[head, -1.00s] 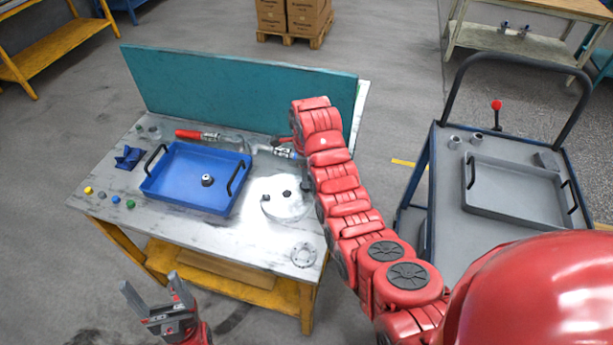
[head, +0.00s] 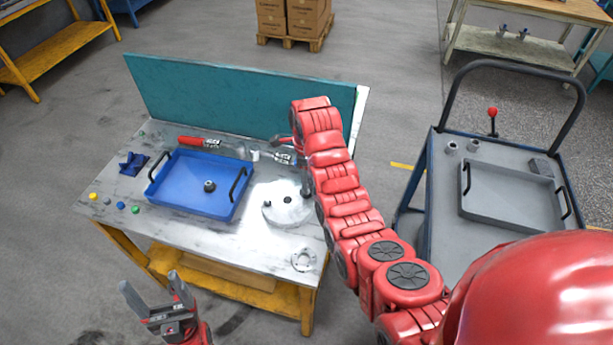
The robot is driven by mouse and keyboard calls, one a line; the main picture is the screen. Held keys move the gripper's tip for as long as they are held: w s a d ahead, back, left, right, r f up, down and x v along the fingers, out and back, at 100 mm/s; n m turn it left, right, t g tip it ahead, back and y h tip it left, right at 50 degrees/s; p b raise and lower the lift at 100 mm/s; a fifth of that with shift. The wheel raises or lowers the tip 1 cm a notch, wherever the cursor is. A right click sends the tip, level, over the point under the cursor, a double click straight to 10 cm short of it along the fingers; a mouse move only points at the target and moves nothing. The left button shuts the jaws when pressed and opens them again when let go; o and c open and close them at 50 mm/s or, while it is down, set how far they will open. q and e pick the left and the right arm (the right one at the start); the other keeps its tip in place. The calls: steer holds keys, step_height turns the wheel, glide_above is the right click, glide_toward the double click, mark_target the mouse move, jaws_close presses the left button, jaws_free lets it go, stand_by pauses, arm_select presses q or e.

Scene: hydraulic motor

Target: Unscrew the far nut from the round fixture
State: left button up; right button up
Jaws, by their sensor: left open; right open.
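The round fixture (head: 276,217) is a bright silver disc on the workbench, right of the blue tray. A small dark piece (head: 287,199) stands near its middle, and another (head: 267,203) is at its left side. A dark shape at its far right edge, beside my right arm, may be the far nut; I cannot tell. My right gripper (head: 285,157) is partly hidden behind my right arm, above the bench beyond the fixture. Its fingertips are not clear; it holds nothing visible. My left gripper (head: 152,293) is open and empty, in front of the bench's near edge.
The blue tray (head: 160,199) holds a small dark round part (head: 209,186). A red-handled tool (head: 192,141) lies behind it. A flanged ring (head: 304,260) lies near the front right corner. A teal panel (head: 240,98) closes the back. A grey cart (head: 450,225) stands right.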

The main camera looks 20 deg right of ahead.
steer(key=shift+r, duration=0.1)
steer(key=o, duration=0.6)
steer(key=shift+c, duration=0.2)
step_height(320, 180, up, 6)
steer(key=p, duration=0.6)
